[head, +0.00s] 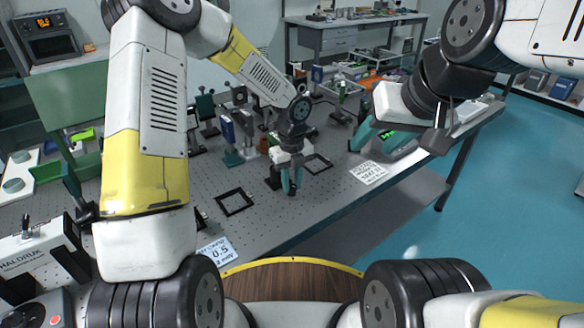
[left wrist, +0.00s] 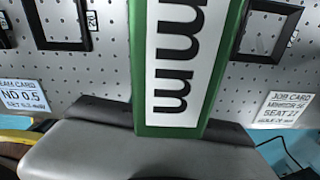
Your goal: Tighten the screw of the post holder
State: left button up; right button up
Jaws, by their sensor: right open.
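My left gripper (head: 291,181) points down over the middle of the table. A dark mount (head: 272,179) stands just left of the gripper. I cannot make out which part is the post holder or its screw. My right gripper (head: 437,140) is open and empty, raised over the table's right side.
Black square frames (head: 235,212) lie on the perforated table (head: 275,222). Several optical mounts (head: 230,135) stand behind and left of my left gripper. A printed card (head: 369,173) and a teal display unit (head: 390,147) lie at right. The front table strip is mostly free.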

aim_at(292, 186)
pick_arm(q)
jog(key=shift+n, duration=1.6)
grip_shut()
jog(key=o, duration=1)
grip_release()
jog(key=shift+c, duration=0.2)
notch_tip(292, 186, up, 8)
jog(key=shift+f, duration=0.1)
